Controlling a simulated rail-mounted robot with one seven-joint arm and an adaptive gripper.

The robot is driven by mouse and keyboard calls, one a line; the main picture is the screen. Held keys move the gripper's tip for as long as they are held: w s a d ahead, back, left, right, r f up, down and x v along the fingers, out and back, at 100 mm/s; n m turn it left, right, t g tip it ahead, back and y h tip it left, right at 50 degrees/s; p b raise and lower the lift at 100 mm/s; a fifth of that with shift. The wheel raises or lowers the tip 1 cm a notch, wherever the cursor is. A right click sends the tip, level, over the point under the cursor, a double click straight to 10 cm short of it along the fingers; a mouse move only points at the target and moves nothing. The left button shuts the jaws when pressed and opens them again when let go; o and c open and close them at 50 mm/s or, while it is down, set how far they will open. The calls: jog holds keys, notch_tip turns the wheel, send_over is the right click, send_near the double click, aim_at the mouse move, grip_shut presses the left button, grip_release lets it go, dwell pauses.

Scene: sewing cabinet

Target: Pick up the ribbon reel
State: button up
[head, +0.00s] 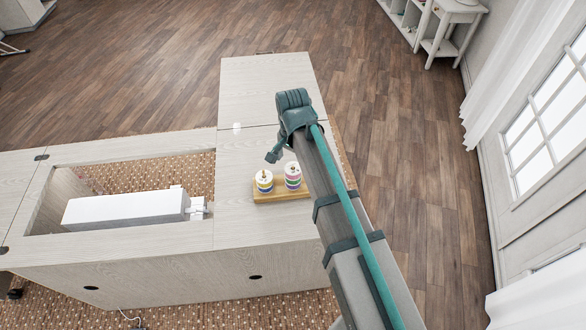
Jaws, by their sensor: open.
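Two stacks of coloured reels stand on a small wooden base (268,197) on the pale cabinet top. The left stack (264,182) is short, with white, yellow and blue bands. I cannot tell which of these is the ribbon reel. My gripper (273,156) is dark teal, open and empty. In the picture it appears just above the left stack; its height over the cabinet is unclear. My arm hides the cabinet to the right of the base.
A white sewing machine (125,207) lies in the cabinet's recess to the left. A small white spot (236,126) is on the cabinet top (262,90), which is otherwise clear toward the back. A window (548,120) with white curtains is at the right.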

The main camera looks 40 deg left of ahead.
aim_at(293, 166)
jog(key=shift+f+p, duration=0.45)
jog(key=shift+f, duration=1.3)
jog(key=c, duration=1.1)
jog(key=shift+r, duration=0.1)
jog(key=shift+r+b, duration=0.55)
jog(key=shift+r, duration=0.1)
jog(key=s+d+r+b, duration=0.4)
jog(key=s+d+r, duration=0.3)
jog(key=d+r, duration=0.4)
jog(key=shift+s+d+r, duration=0.3)
jog(key=shift+s+d, duration=0.05)
jog(key=shift+s, duration=0.05)
